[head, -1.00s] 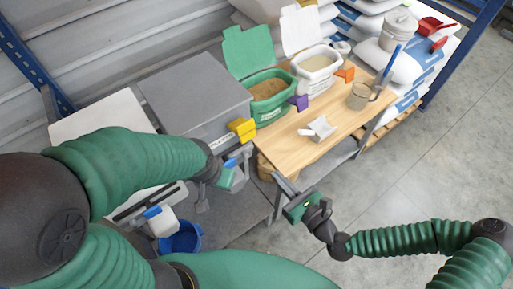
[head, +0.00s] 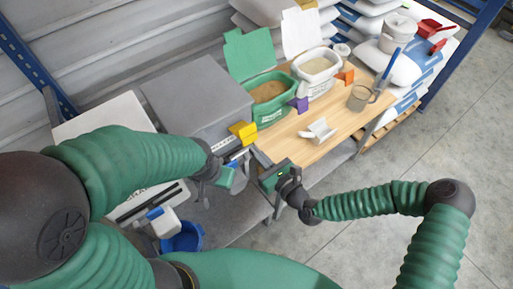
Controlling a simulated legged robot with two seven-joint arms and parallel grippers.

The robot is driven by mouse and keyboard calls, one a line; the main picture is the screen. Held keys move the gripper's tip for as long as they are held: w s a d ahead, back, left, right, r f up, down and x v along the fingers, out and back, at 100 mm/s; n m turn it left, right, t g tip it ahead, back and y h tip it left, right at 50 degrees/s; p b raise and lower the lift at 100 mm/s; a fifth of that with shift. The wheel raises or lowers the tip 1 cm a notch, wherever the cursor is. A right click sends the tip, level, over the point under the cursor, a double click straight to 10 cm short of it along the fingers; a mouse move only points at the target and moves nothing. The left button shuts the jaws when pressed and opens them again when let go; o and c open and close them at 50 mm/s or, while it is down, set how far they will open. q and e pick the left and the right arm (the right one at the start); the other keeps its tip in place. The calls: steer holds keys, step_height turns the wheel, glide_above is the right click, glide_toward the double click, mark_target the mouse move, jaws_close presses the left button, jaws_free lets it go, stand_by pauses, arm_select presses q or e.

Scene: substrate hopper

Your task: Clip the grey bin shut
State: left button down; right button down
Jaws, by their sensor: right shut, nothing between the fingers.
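The grey bin (head: 192,92) stands left of the wooden table top, and its flat lid lies down on it. A yellow clip (head: 243,131) sits at the bin's front right corner; I cannot tell whether it grips the rim. My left gripper (head: 238,160) is just below the clip, in front of the bin, with its fingers partly hidden, so its opening is unclear. My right gripper (head: 257,160) is shut and empty beside it, at the table's near left corner, below and right of the clip.
On the wooden table (head: 300,150) stand an open green tub (head: 268,112) with a purple clip (head: 298,104), an open white tub (head: 318,85) with an orange clip (head: 345,75), a white scoop (head: 318,131) and a jug (head: 359,98). A blue bucket (head: 184,240) is below.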

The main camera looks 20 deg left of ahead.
steer(key=shift+r, duration=0.6)
